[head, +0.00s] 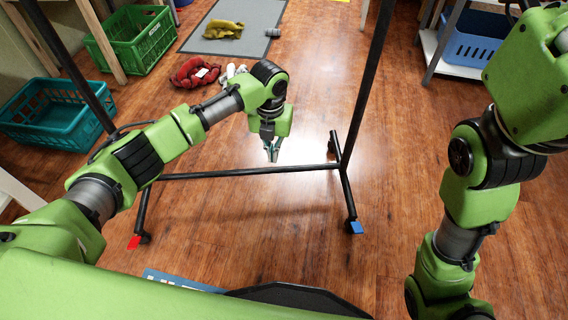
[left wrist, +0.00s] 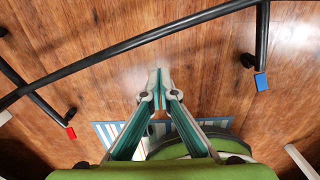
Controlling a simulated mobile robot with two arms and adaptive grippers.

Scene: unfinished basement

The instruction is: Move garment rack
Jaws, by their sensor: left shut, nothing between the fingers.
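The garment rack (head: 250,171) is a black tubular frame on casters, standing upright in front of me. Its left post (head: 72,66) and right post (head: 369,86) rise out of the head view, so its top is hidden. One foot has a red tag (head: 134,242), another a blue tag (head: 356,227). My left gripper (head: 272,152) points down near the low crossbar, between the posts. In the left wrist view its fingers (left wrist: 159,84) are shut and empty, and the crossbar (left wrist: 140,41) passes beyond the tips without being gripped. My right gripper is out of view.
A green crate (head: 130,40) and a teal basket (head: 55,115) stand at left. Red gloves (head: 194,72) lie on the floor, and a yellow item (head: 223,29) lies on a grey mat (head: 262,14). A shelf with a blue basket (head: 472,40) stands at right. Wooden floor around the rack is mostly clear.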

